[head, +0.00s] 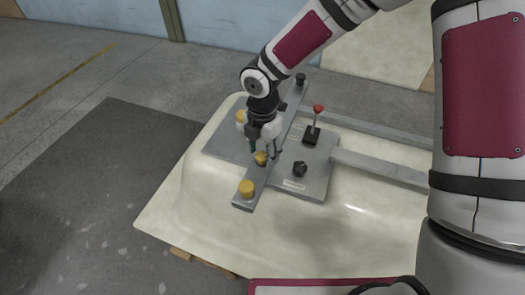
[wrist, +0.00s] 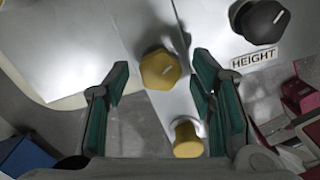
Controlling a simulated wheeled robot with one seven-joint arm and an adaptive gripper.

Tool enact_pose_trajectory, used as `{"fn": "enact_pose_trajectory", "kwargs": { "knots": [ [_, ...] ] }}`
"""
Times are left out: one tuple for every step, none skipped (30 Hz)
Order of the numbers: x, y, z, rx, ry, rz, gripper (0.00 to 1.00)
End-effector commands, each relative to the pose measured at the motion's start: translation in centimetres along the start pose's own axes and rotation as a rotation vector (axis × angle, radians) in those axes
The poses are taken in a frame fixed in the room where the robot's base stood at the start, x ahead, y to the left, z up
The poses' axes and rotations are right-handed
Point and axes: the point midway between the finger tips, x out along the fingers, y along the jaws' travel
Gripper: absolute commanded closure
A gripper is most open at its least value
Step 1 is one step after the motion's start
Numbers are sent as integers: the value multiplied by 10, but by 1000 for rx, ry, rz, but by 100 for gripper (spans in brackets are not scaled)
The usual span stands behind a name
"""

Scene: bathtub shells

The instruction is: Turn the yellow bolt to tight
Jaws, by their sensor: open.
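The yellow bolt (wrist: 160,69) has a hexagonal head with a pale line on its top. It sits on the grey metal bar and shows in the head view (head: 260,158) just below my gripper (head: 264,151). In the wrist view my gripper (wrist: 161,70) is open, with one green-padded finger on each side of the bolt head and gaps between. The fingers do not touch it. How far the fingertips are above the bolt is hard to tell.
A yellow knob (head: 246,188) stands at the bar's near end, and another yellow piece (head: 241,116) stands behind my gripper. A black knob (head: 300,169), labelled HEIGHT in the wrist view, and a red-tipped lever (head: 318,110) stand to the right. The cream shell (head: 190,205) lies beneath.

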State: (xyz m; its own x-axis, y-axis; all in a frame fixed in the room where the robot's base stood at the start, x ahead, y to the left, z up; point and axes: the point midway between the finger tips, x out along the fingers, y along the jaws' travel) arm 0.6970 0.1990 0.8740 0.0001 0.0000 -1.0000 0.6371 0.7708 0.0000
Motion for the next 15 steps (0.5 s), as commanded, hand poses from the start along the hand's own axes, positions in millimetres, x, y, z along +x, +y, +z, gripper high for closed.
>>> {"fn": "enact_pose_trajectory", "kwargs": {
  "knots": [
    [0,0,0,0,0,0,50],
    [0,0,0,0,0,0,50],
    [0,0,0,0,0,0,50],
    [0,0,0,0,0,0,50],
    [0,0,0,0,0,0,52],
    [0,0,0,0,0,0,61],
    [0,0,0,0,0,0,68],
    [0,0,0,0,0,0,74],
    [0,0,0,0,0,0,84],
    [0,0,0,0,0,0,90],
    [0,0,0,1,0,0,97],
    [0,0,0,0,0,0,98],
    [0,0,0,1,0,0,98],
    [0,0,0,1,0,0,98],
    [0,0,0,1,0,0,98]
  ]
}}
